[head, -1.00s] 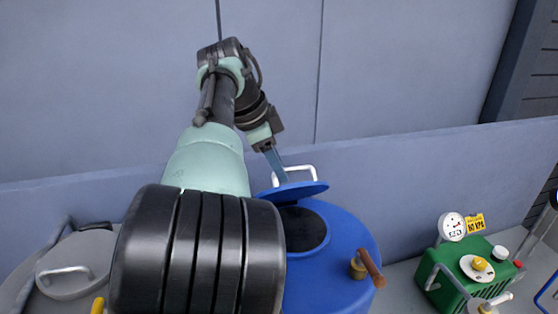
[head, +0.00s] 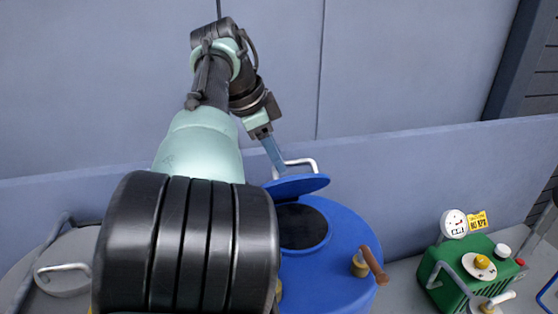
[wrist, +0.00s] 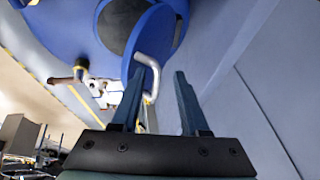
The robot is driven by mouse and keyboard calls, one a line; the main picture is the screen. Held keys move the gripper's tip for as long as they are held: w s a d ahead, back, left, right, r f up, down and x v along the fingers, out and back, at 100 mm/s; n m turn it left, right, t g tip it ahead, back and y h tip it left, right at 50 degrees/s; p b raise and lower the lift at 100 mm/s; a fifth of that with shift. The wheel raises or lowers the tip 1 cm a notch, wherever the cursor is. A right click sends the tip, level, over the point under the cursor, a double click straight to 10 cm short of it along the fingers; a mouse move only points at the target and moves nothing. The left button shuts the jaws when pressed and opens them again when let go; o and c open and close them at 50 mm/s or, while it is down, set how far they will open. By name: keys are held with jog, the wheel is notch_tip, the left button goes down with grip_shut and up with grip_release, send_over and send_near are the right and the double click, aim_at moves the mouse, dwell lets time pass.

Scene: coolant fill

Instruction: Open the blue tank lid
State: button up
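The blue tank (head: 345,250) stands at the lower middle of the head view, partly hidden by my arm. Its blue lid (head: 298,185) is tilted up at the far side of the dark round opening (head: 302,226). The lid has a pale bent handle (head: 309,163). My gripper (head: 279,167) is at the left side of this handle. In the wrist view, the fingers of my gripper (wrist: 160,71) are spread apart. The handle (wrist: 152,68) passes between them, close to the left finger, with a gap to the right finger. The lid also shows there (wrist: 167,40).
A brown-handled valve (head: 370,262) sits on the tank's right. A green box (head: 462,272) with a gauge (head: 453,223) stands further right. A grey lid with a handle (head: 62,270) is at the left. A low wall (head: 430,170) runs close behind the tank.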

jog(key=p+v, duration=0.1)
jog(key=v, duration=1)
jog(key=shift+s, duration=0.15)
jog(key=shift+r, duration=0.1)
